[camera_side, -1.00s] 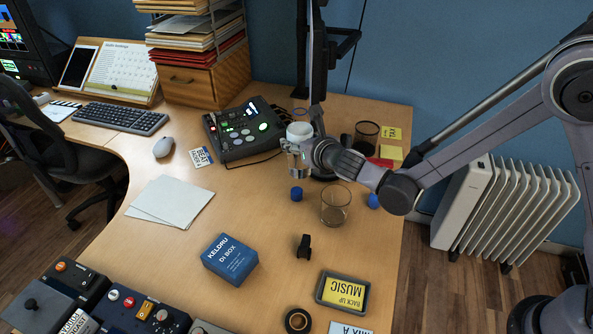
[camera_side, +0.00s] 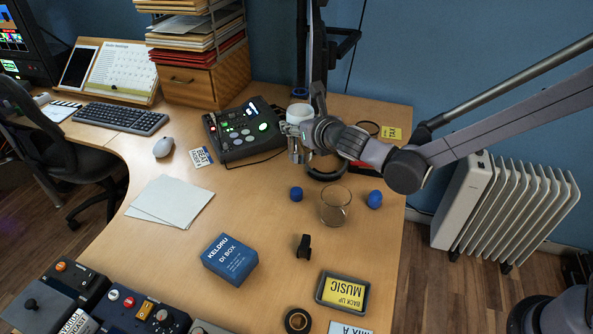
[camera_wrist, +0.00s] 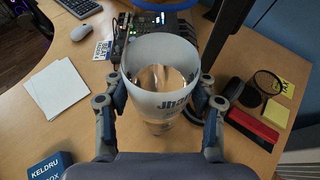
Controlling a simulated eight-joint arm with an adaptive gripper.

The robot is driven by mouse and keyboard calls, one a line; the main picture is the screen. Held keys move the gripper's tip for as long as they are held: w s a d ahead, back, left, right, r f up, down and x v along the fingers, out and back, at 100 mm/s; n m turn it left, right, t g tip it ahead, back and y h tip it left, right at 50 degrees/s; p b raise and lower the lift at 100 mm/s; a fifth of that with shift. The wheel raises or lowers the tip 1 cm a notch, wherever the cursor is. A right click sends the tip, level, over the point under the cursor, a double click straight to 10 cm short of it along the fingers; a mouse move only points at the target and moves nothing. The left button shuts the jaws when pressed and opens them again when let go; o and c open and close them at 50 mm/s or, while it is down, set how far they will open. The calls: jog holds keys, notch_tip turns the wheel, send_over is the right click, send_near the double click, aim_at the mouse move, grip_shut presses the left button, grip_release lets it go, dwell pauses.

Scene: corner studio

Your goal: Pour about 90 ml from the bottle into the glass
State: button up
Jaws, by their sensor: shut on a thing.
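The bottle (camera_side: 299,113), clear with a white band, is in my gripper (camera_side: 306,134) above the back part of the desk in the side view. It looks close to upright, and my fingers hide part of it. In the wrist view the bottle (camera_wrist: 160,88) fills the middle, with part of its lettering showing, between the two fingers of my gripper (camera_wrist: 160,103). I cannot tell its liquid level. The glass (camera_side: 335,207), a clear tumbler, stands upright on the desk, in front of and slightly right of the bottle and apart from it. I cannot make out the glass in the wrist view.
Two small blue things (camera_side: 296,194) (camera_side: 375,199) flank the glass. A control panel (camera_side: 240,132) is to the left. A blue box (camera_side: 230,259) and a black clip (camera_side: 304,246) lie nearer the front. A dark mesh cup (camera_wrist: 267,84) stands at right.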

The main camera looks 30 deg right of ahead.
jog(key=shift+s+a+f+m+h, duration=0.3)
jog(key=shift+s+a+f+h, duration=0.2)
jog(key=shift+f, duration=0.1)
jog(key=s+a+m+g+h, duration=0.35)
jog(key=s+m+h, duration=0.5)
jog(key=s, duration=0.55)
jog(key=shift+g, duration=0.45)
jog(key=shift+d+f, duration=0.2)
jog(key=shift+f, duration=2.75)
jog(key=shift+f+y, duration=0.15)
jog(key=shift+y, duration=0.1)
